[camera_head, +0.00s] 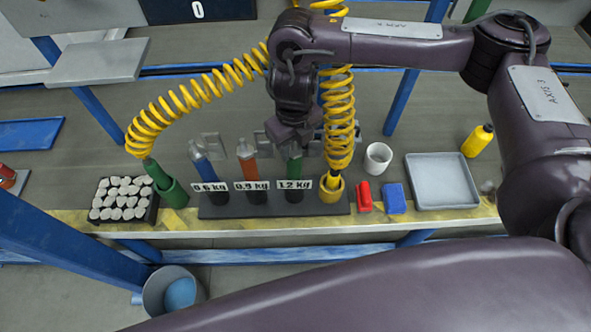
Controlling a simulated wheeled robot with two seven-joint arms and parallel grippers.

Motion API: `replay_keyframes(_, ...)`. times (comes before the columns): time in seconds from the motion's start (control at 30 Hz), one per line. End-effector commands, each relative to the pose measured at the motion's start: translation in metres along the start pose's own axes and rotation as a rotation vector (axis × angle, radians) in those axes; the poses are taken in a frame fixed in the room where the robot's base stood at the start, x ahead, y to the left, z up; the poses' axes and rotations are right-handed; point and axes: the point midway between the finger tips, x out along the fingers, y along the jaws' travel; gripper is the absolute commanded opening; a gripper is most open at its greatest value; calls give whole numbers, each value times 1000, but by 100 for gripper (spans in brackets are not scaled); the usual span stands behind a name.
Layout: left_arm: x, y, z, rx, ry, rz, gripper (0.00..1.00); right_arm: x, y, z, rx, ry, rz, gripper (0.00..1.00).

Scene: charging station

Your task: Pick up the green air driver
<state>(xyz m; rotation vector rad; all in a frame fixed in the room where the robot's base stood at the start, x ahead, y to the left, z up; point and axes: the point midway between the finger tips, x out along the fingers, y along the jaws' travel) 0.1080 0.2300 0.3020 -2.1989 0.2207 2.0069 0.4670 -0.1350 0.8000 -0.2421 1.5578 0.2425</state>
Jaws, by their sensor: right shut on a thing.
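My right gripper (294,137) is over the rack, shut on the top of a green tool (294,159). That tool stands upright in the slot labelled 1.2 kg (294,184). Its upper end is partly hidden by the gripper. Another green tool (155,172), with a yellow coiled hose on its top, stands in a green cup (174,193) at the left. I cannot tell from the picture alone which of the two is the green air driver. My left gripper is not in view.
In the same rack (225,211) stand a blue tool (200,160) and an orange tool (247,160). A yellow coiled hose (339,130) hangs close to my right gripper. A white cup (377,158) and a grey tray (442,181) are to the right.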

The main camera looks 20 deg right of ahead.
Motion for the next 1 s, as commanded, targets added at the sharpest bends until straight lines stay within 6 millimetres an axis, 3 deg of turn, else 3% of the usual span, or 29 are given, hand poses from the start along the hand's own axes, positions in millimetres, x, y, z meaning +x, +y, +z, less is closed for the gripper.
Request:
replay_keyframes(0.37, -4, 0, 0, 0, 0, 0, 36, -15, 0, 2, -2, -8, 0, 0)
replay_keyframes(0.7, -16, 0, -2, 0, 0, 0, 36, -75, 0, 2, -2, -9, -1, 0)
replay_keyframes(1.0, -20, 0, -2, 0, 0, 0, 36, -110, 0, 2, -1, -7, 0, 0)
